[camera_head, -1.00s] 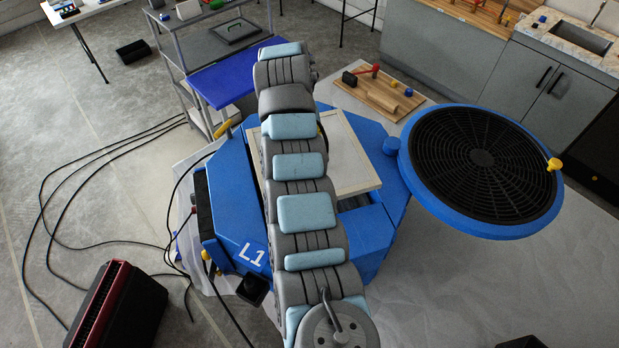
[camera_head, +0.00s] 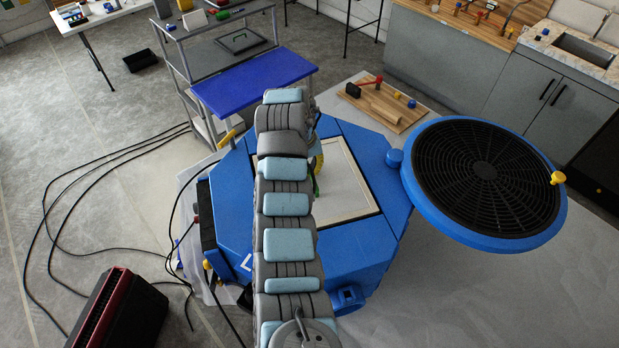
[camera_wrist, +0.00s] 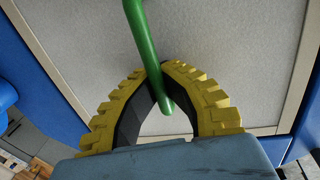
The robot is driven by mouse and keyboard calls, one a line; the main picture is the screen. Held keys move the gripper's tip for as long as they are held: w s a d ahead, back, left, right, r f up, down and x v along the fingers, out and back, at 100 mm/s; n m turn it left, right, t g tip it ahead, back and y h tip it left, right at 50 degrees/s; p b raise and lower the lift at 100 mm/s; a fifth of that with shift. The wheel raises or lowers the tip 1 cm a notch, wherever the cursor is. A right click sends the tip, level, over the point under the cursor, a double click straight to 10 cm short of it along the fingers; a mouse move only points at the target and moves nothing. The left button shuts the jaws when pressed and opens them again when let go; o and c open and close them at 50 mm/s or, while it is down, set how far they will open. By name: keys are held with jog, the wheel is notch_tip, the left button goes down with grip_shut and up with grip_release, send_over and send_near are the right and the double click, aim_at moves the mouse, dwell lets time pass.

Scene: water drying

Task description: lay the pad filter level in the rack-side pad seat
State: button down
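The pad filter (camera_head: 346,180) is a pale grey square pad with a cream frame. It lies in the top opening of the blue octagonal machine (camera_head: 352,248), looking about flush and level, though its left part is hidden behind my arm. The wrist view shows its grey face and cream frame (camera_wrist: 298,85) near the blue rim. A green bar-like handle (camera_wrist: 148,45) stands up from the pad. My gripper (camera_wrist: 163,75) has yellow ribbed fingers, and their tips close on the green handle. In the head view my gripper (camera_head: 318,162) is mostly hidden by my arm.
A round black grille lid with a blue rim (camera_head: 485,178) stands open at the right. A grey rack with a blue shelf (camera_head: 252,82) stands behind the machine. A wooden board with tools (camera_head: 385,105) lies behind right. Cables (camera_head: 110,245) and a red-black box (camera_head: 118,315) lie at left.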

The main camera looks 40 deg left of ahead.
notch_tip(320, 180, down, 3)
jog(key=shift+r+p, duration=0.1)
jog(key=shift+p, duration=0.4)
jog(key=shift+f, duration=0.3)
jog(key=shift+f, duration=0.25)
jog(key=c, duration=1.2)
grip_release()
jog(key=shift+c, duration=0.2)
jog(key=shift+s+a+r+b, duration=0.15)
jog(key=shift+r+b, duration=0.45)
jog(key=shift+r, duration=1.25)
jog(key=shift+s+r+p, duration=0.1)
jog(key=shift+r+p, duration=0.4)
jog(key=shift+r, duration=0.95)
jog(key=shift+s+a+r, duration=0.15)
jog(key=shift+r, duration=0.8)
jog(key=shift+s+a+r, duration=0.1)
jog(key=shift+r, duration=0.9)
jog(key=shift+s+a+r, duration=0.15)
jog(key=shift+r, duration=0.8)
